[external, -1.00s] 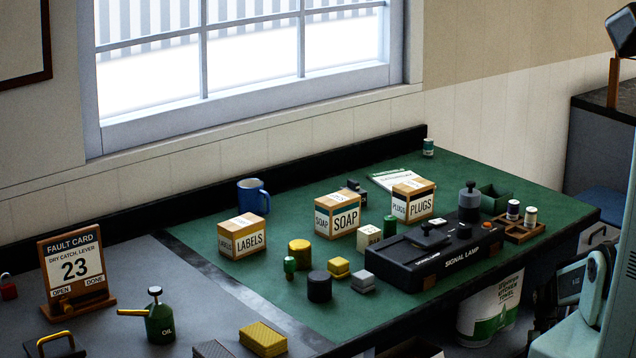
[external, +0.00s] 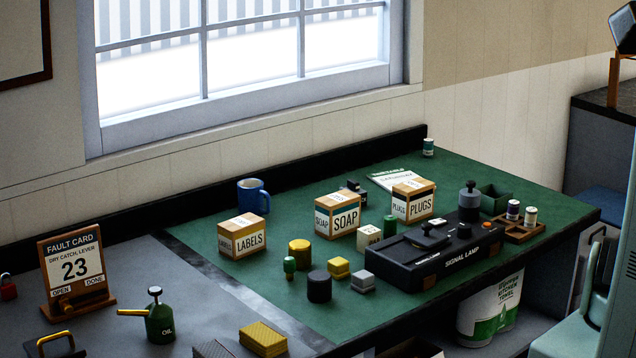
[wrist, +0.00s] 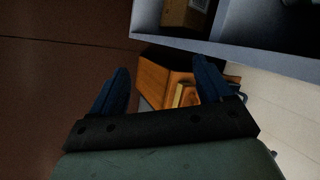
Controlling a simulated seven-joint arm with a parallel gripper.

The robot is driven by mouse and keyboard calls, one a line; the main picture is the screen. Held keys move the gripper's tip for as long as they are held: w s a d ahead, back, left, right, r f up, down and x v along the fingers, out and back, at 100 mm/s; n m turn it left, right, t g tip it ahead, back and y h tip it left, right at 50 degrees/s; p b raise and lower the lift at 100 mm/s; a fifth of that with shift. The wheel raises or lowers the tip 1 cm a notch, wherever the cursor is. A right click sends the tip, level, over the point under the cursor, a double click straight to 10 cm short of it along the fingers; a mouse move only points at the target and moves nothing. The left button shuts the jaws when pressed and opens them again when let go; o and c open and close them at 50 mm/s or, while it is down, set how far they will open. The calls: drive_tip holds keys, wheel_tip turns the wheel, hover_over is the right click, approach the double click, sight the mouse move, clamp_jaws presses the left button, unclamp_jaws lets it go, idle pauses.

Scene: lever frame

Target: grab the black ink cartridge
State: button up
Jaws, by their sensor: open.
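No item in view is clearly labelled as an ink cartridge. A plain black cylinder (external: 319,286) stands upright on the green mat, left of the signal lamp. A small black item (external: 355,188) lies behind the soap box, partly hidden; I cannot tell what it is. My gripper (wrist: 160,88) is open and empty in the wrist view, its two blue fingers spread apart. Beyond them is a brown wooden object (wrist: 168,80), off the green mat. The gripper is not visible in the external view.
On the mat are a signal lamp box (external: 432,252), a soap box (external: 338,214), a plugs box (external: 413,201), a labels box (external: 242,236), a blue mug (external: 253,197) and a yellow tin (external: 300,253). A grey shelf edge (wrist: 225,50) shows in the wrist view.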

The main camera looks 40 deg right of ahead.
drive_tip(key=d+r+m+t+h, duration=0.1)
drive_tip(key=d+r, duration=0.2)
drive_tip(key=d, duration=0.3)
drive_tip(key=d+r+t+h, duration=0.1)
drive_tip(key=d+r, duration=0.2)
drive_tip(key=d, duration=0.2)
drive_tip(key=w+d+r+h, duration=0.2)
drive_tip(key=w+d+r, duration=0.3)
drive_tip(key=w+r, duration=0.4)
drive_tip(key=w+a+r+m+t+h, duration=0.1)
drive_tip(key=w+a+r, duration=0.3)
drive_tip(key=w+r, duration=0.85)
drive_tip(key=w+a+r+t+h, duration=0.15)
drive_tip(key=w+a+r, duration=0.35)
drive_tip(key=w+r, duration=0.8)
drive_tip(key=w+a+r+n, duration=0.1)
drive_tip(key=w+a+r, duration=0.4)
drive_tip(key=w+a, duration=0.35)
drive_tip(key=n+g+y, duration=0.2)
drive_tip(key=n+g, duration=0.3)
drive_tip(key=n, duration=0.7)
approach(354, 181)
drive_tip(key=shift+x, duration=5.45)
drive_tip(key=c, duration=1.2)
